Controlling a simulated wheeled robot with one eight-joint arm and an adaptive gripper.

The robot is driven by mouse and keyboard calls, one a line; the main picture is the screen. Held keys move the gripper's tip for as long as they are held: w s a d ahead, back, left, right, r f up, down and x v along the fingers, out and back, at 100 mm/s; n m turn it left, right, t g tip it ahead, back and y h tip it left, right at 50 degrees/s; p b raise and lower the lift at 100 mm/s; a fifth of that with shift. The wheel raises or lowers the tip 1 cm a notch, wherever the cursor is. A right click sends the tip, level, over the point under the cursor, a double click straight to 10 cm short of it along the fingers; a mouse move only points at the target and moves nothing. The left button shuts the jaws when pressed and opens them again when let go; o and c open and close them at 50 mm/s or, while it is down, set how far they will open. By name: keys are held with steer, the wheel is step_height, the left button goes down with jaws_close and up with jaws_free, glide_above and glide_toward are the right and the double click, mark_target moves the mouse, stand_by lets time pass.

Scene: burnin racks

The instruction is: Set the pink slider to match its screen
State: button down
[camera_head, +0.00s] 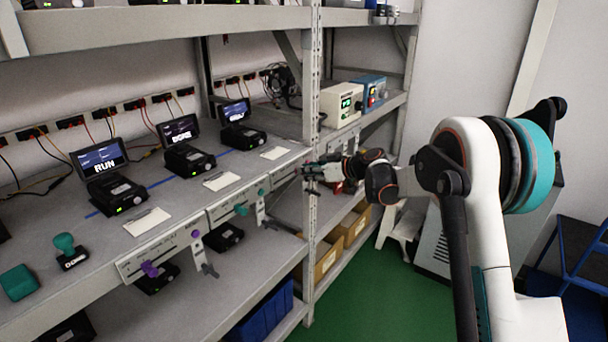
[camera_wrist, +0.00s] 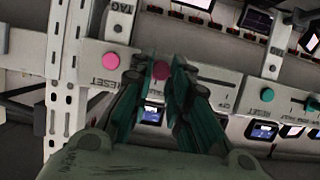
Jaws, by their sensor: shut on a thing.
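In the wrist view, the pink slider knob (camera_wrist: 161,70) sits between the dark green fingertips of my gripper (camera_wrist: 160,80), which is shut on it. The knob is on a pale slotted panel (camera_wrist: 215,84) lettered RESET. A second, brighter pink round button (camera_wrist: 111,60) is on the same panel to the left, outside the fingers. In the head view my gripper (camera_head: 316,172) is at the shelf's front edge by the rack post; the pink knob cannot be made out there. I cannot tell which screen belongs to the pink slider or read it.
A perforated post (camera_head: 312,130) stands close to my gripper. Along the shelf are a screen reading RUN (camera_head: 100,157), a purple slider knob (camera_head: 150,268) and a teal one (camera_head: 240,210). A stamp (camera_head: 66,245) stands at left. Green floor (camera_head: 385,290) is clear ahead.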

steer(key=shift+w+d+r, duration=0.1)
steer(key=shift+w+d, duration=0.05)
steer(key=c, duration=1.6)
jaws_free()
steer(key=shift+c, duration=0.2)
steer(key=shift+o, duration=0.6)
steer(key=shift+w, duration=0.1)
steer(key=v, duration=1.2)
